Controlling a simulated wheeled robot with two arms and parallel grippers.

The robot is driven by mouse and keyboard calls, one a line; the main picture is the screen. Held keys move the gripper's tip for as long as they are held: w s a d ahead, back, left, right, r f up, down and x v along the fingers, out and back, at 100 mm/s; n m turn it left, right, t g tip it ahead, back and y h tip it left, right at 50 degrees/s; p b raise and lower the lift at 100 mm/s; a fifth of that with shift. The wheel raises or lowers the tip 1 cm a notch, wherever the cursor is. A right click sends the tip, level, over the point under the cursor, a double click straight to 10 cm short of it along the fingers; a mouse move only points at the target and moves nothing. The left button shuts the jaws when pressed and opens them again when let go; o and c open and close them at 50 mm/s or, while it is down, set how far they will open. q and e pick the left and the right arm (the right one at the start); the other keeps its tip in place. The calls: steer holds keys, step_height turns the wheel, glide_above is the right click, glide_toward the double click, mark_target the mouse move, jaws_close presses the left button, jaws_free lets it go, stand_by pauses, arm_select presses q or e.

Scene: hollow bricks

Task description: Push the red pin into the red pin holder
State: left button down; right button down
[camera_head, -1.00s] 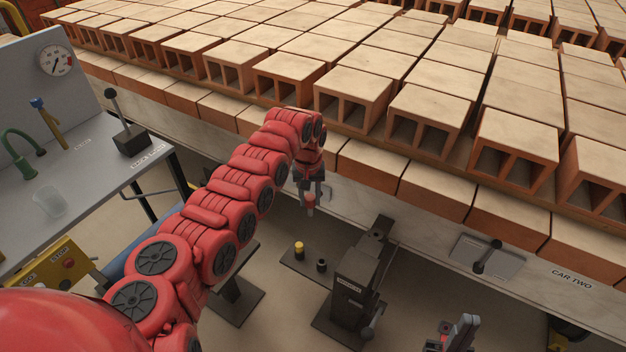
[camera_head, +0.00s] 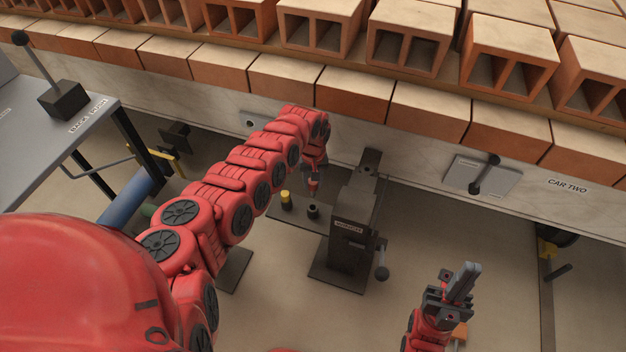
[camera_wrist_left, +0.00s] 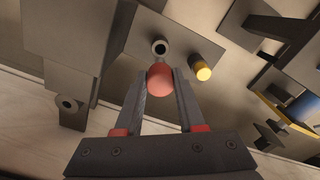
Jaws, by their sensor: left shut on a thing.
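My left gripper (camera_head: 314,180) is shut on the red pin (camera_wrist_left: 160,78), which sticks out rounded end first between the fingertips in the left wrist view. In the head view the gripper hangs just above a small dark holder (camera_head: 313,211) on a low plate. In the wrist view this holder (camera_wrist_left: 160,47) shows an open hole, just beyond the pin; the pin looks apart from it, but the gap is hard to judge. No red marking shows on the holder. My right gripper (camera_head: 462,284) is at the lower right, its fingers together and empty.
A yellow capped pin (camera_head: 286,198) stands on the plate left of the dark holder. A dark winch post (camera_head: 349,235) with a crank stands close on the right. Behind runs the car side (camera_head: 420,165) with bricks above. A grey bench (camera_head: 50,150) is at left.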

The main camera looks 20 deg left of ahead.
mark_target(313, 193)
arm_select(q)
steer(key=shift+r, duration=0.1)
step_height(313, 193, down, 6)
steer(key=b, duration=0.4)
steer(key=shift+p, duration=0.45)
stand_by(1.7)
steer(key=shift+f+b, duration=2.45)
steer(key=shift+f, duration=0.25)
steer(key=shift+c, duration=2.2)
jaws_free()
steer(key=shift+r, duration=0.1)
